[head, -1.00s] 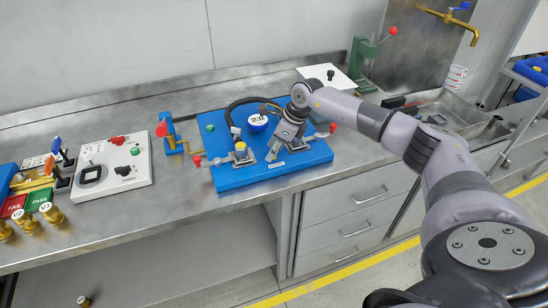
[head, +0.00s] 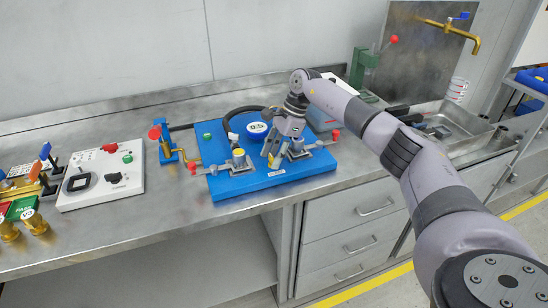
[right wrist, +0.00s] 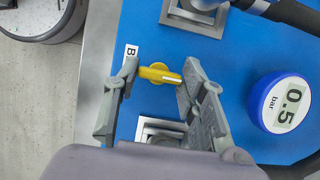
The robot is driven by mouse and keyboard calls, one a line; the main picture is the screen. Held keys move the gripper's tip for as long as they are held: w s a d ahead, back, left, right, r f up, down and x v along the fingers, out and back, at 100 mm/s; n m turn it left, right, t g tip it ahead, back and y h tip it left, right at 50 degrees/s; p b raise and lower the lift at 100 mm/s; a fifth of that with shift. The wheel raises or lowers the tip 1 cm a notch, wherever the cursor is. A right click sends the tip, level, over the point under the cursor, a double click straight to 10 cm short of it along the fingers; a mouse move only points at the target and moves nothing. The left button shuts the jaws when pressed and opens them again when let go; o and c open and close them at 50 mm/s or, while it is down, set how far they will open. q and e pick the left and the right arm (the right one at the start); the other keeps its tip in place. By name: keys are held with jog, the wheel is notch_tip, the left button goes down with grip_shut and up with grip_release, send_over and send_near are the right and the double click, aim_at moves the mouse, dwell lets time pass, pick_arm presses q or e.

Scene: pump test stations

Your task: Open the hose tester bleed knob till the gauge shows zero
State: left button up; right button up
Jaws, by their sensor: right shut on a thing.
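The hose tester is a blue board (head: 225,186) on the steel bench. Its round blue gauge (head: 257,130) shows 0.5 in the head view; the right wrist view shows the gauge (right wrist: 281,104) reading 0.5 bar. The yellow bleed knob (right wrist: 160,73) is a slim bar beside a white "B" label (right wrist: 131,50). My right gripper (right wrist: 160,70) is shut on this knob, one finger at each end. In the head view my right gripper (head: 271,160) points down at the board's front middle and mostly hides the knob. My left gripper is not in view.
Clamps with red-ended handles flank the board; a black hose arcs behind the gauge. A white control box (head: 105,177) and brass valves stand left. A green hand press (head: 363,68) and a sink with a brass tap (head: 462,38) are right. Bench in front of the box is clear.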

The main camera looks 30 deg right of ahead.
dwell(0.4)
jog(key=o, duration=1.2)
jog(key=shift+c, duration=0.2)
jog(key=shift+d+r, duration=0.15)
jog(key=shift+r, duration=0.1)
jog(key=v, duration=1.1)
jog(key=shift+r, duration=0.2)
jog(key=shift+s+d+f, duration=0.1)
